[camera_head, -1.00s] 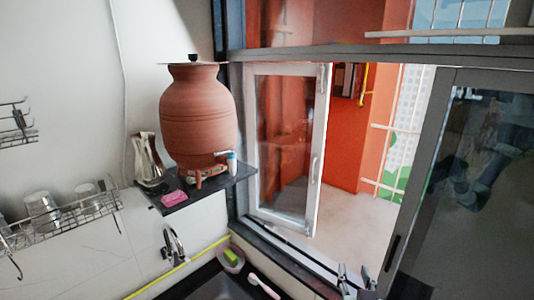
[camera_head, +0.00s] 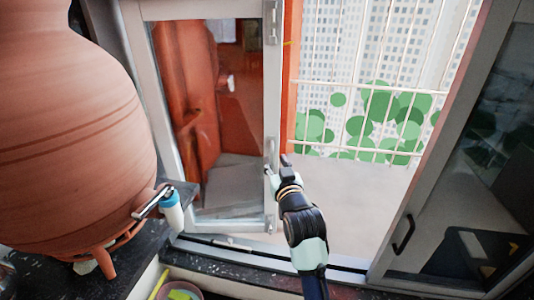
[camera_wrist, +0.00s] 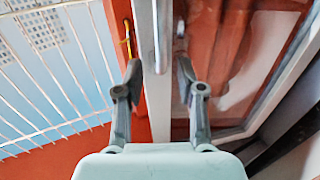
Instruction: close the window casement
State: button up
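The window casement (camera_head: 277,100), a white-framed glass panel, stands swung open outward, its left side near the window frame. A slim handle (camera_head: 270,155) is on its right upright; it also shows as a grey bar in the wrist view (camera_wrist: 160,35). My gripper (camera_head: 276,165) is at the casement's right edge, beside the handle. In the wrist view my gripper (camera_wrist: 158,68) has its two fingers apart, with the casement's white upright and the handle lined up between them. I cannot tell whether either finger touches the casement.
A second, dark-glazed window panel (camera_head: 480,150) is at the right. White bars (camera_head: 400,90) stand beyond the opening.

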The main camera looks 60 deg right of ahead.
aim_at(272, 156)
jog(key=x, duration=0.4)
jog(key=shift+w+d, duration=0.2)
jog(key=shift+w, duration=0.15)
grip_shut()
